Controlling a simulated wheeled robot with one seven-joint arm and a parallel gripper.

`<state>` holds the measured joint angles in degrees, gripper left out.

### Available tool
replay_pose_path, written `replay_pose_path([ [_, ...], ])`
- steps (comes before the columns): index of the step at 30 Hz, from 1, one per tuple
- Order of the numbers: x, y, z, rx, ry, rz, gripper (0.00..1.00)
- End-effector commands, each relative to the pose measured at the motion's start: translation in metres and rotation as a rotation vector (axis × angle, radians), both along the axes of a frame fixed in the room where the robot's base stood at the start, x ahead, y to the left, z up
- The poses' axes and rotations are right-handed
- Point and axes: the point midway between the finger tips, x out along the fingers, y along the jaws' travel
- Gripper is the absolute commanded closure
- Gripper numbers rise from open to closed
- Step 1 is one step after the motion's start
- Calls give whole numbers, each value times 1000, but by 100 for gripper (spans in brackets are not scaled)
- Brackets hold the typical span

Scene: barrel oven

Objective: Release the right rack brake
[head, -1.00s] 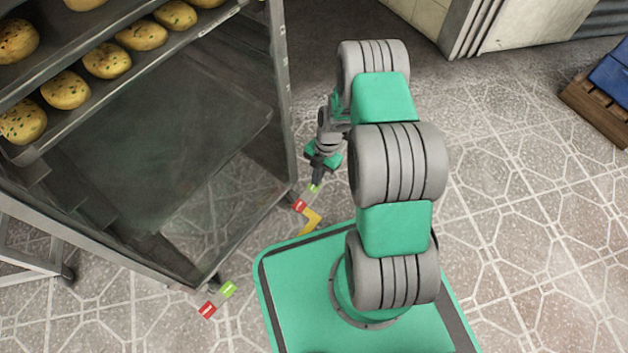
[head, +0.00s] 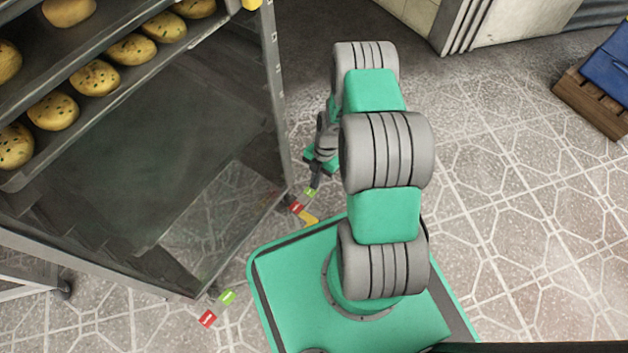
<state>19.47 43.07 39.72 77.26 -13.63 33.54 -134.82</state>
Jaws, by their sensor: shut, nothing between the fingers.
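The oven rack (head: 279,105) stands on the left of the head view, with a brake pedal at each of its two near-side lower corners. The right rack brake (head: 304,200) is a small bar with a green end and a red end. Its green end points up and away in the picture, its red end toward the rack corner. My gripper (head: 315,183) is shut and empty, pointing down right at the green end. I cannot tell whether it touches it. The pedal's tilt is too small to read. The other brake (head: 218,309) also has a red and a green end.
Bread rolls (head: 96,78) lie on the rack's upper trays. A yellow mark (head: 308,218) lies on the floor beside the right brake, partly hidden by my base. A pallet with blue items (head: 592,98) stands far right. Tiled floor to the right is clear.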

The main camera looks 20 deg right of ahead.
Motion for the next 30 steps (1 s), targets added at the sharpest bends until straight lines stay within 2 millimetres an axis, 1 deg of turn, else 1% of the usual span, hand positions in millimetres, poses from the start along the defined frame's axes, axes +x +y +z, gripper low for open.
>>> replay_pose_path([
  [11, 0, 1, 0, 0, 0, 2, 100],
  [14, 1, 1, 5, 0, -1, 3, 100],
  [17, 3, -1, 20, -1, -2, 5, 100],
  [21, 6, -6, 52, -1, -2, 8, 100],
  [23, 11, -15, 61, 0, -3, 8, 100],
  [27, 22, -32, 88, -1, -2, 7, 100],
  [30, 29, -43, 104, 0, -1, 9, 100],
])
